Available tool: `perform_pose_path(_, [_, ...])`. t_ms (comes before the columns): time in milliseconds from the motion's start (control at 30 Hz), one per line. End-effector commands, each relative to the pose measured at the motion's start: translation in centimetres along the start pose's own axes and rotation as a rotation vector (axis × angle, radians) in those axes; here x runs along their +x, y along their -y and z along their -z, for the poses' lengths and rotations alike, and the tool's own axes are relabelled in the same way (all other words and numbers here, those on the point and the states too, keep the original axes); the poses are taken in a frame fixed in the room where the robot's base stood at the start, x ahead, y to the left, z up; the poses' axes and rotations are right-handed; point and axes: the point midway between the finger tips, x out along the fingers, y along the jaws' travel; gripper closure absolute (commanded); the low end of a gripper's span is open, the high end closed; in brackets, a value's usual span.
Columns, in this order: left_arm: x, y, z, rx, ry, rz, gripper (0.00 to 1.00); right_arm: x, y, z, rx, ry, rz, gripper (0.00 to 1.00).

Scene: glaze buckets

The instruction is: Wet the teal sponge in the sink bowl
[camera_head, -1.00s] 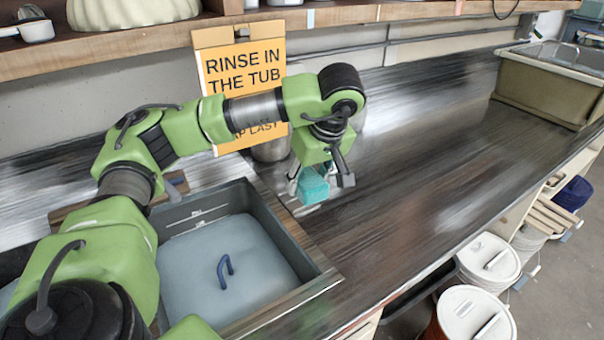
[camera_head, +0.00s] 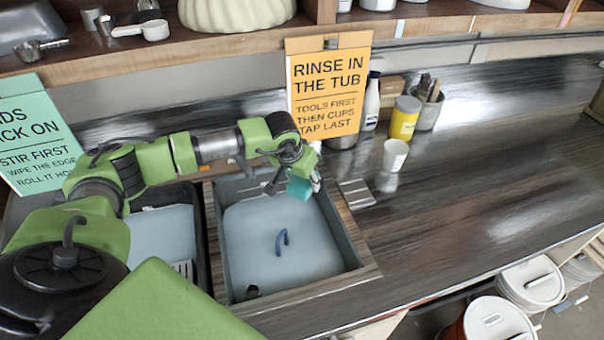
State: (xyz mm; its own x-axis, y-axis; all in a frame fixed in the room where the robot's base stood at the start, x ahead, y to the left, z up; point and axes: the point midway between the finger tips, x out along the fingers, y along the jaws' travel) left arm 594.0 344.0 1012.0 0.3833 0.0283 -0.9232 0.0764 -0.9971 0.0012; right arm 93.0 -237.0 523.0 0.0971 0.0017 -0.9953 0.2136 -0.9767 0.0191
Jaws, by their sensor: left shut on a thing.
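The teal sponge (camera_head: 299,188) is held in my left gripper (camera_head: 301,181), which is shut on it. The gripper points down over the back right corner of the right-hand sink bowl (camera_head: 353,258). The sponge seems to be above the bowl's pale blue-grey surface; I cannot tell whether they touch. A dark blue curved handle (camera_head: 281,241) stands up from that surface near its middle. I cannot tell if the surface is water or a cover. My right gripper is not in view.
A second bowl (camera_head: 165,235) lies to the left, partly behind my arm. An orange sign (camera_head: 329,90) stands behind the sink. A white cup (camera_head: 395,154), a yellow tin (camera_head: 404,118) and a grey pot (camera_head: 428,108) stand to the right. The counter at right is clear.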

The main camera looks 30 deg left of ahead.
Motion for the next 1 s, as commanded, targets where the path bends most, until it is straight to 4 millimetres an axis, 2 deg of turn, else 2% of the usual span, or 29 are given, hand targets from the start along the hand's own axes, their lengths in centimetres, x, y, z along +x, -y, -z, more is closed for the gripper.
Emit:
perform_pose_path(200, [1.5, 0.0, -0.7, -0.001, 0.002, 0.0, 0.75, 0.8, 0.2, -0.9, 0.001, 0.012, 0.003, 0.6])
perform_pose_path(433, [3.9, 0.0, -1.7, -0.002, 0.002, 0.001, 0.75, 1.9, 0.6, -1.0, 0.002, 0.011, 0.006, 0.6])
perform_pose_path(1000, [10.4, 0.0, -4.4, -0.002, 0.001, 0.002, 0.75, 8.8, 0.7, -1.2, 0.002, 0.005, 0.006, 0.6])
